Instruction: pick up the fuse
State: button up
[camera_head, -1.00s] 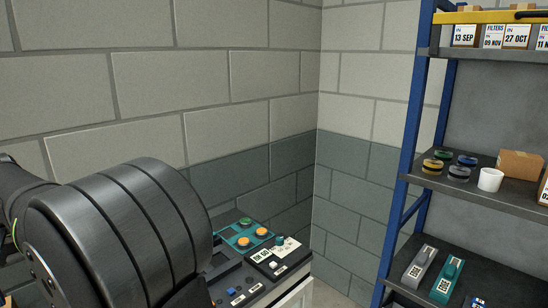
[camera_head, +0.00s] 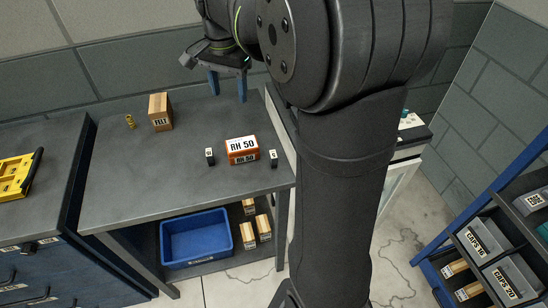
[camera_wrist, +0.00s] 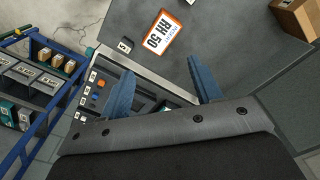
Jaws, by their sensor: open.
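I cannot tell for certain which thing is the fuse. A small brass-yellow piece (camera_head: 129,121) lies on the grey bench left of the FELT box. Two small dark blocks with white labels stand on either side of the RH 50 box, one at left (camera_head: 210,156) and one at right (camera_head: 273,158). One such block also shows in the wrist view (camera_wrist: 124,45). My gripper (camera_head: 228,90) is above the bench's back edge, its blue fingers apart with nothing between them. It also shows in the wrist view (camera_wrist: 160,66).
The orange-and-white RH 50 box (camera_head: 242,150) and the cardboard FELT box (camera_head: 160,112) stand on the bench (camera_head: 130,185). A blue bin (camera_head: 196,238) and small boxes sit below. Blue shelving (camera_head: 450,235) stands at right. The bench front is clear.

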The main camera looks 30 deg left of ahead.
aim_at(273, 154)
jog(key=w+d+f+m, duration=0.4)
jog(key=d+f+m, duration=0.2)
jog(key=d+m, duration=0.45)
jog(key=f, duration=1.7)
jog(key=shift+s+a, duration=0.15)
jog(key=shift+a, duration=0.1)
jog(key=c, duration=1.1)
